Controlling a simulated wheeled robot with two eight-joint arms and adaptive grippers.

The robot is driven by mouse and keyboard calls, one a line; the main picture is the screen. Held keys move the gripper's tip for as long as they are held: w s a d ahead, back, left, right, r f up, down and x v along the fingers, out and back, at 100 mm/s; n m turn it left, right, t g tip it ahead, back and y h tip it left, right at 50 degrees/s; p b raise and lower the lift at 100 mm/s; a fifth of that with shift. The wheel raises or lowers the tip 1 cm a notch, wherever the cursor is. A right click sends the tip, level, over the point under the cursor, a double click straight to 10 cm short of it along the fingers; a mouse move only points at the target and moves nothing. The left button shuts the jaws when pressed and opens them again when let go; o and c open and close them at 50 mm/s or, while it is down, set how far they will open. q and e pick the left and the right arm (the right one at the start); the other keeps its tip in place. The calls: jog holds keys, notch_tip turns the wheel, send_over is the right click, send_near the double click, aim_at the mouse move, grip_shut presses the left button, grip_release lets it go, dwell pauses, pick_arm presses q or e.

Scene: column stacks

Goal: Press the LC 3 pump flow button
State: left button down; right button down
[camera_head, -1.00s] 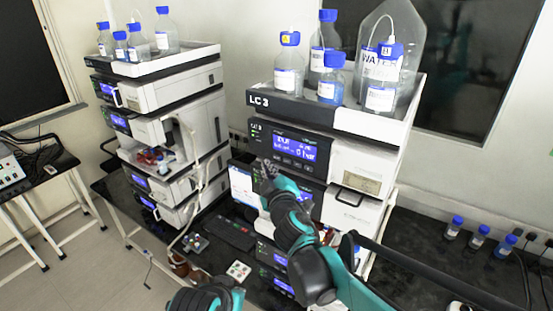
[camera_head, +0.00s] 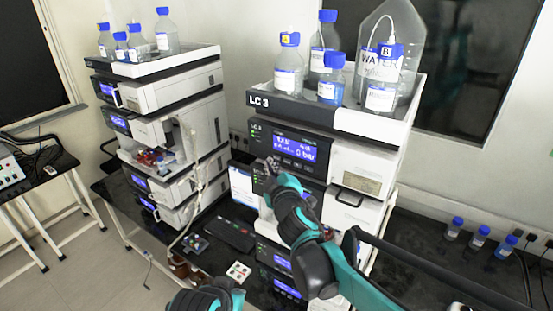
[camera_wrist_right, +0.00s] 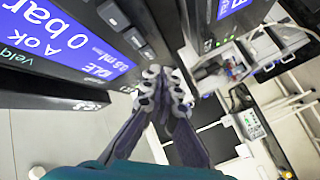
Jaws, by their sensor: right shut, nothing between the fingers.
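The LC 3 stack stands right of centre in the head view, with its name on the tray edge (camera_head: 284,102). Its dark pump module has a lit blue display (camera_head: 296,147), which also shows in the wrist view (camera_wrist_right: 62,40), reading IDLE and 0 bar. Small buttons (camera_wrist_right: 134,38) line the panel beside the display in the wrist view. My right gripper (camera_head: 271,166) is shut and empty in front of the panel's lower left part. Its fingertips (camera_wrist_right: 166,84) look apart from the buttons. My left arm shows at the bottom edge; its fingers cannot be made out.
Solvent bottles (camera_head: 327,40) with blue caps stand on top of the LC 3 stack. A second instrument stack (camera_head: 165,90) stands to the left. A keyboard (camera_head: 230,235) lies on the black bench. Small capped bottles (camera_head: 479,238) stand at right.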

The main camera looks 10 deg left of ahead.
dwell(0.7)
jog(key=shift+w+d, duration=0.15)
jog(key=shift+w, duration=0.25)
jog(key=shift+w+d, duration=0.15)
jog(key=shift+w, duration=0.25)
dwell(0.6)
jog(key=shift+s+a, duration=0.3)
jog(key=shift+s, duration=0.55)
jog(key=shift+s+a, duration=0.3)
jog(key=shift+s, duration=0.5)
jog(key=shift+s+a, duration=0.25)
jog(key=shift+s, duration=0.5)
jog(key=shift+s+a, duration=0.3)
jog(key=shift+s, duration=0.5)
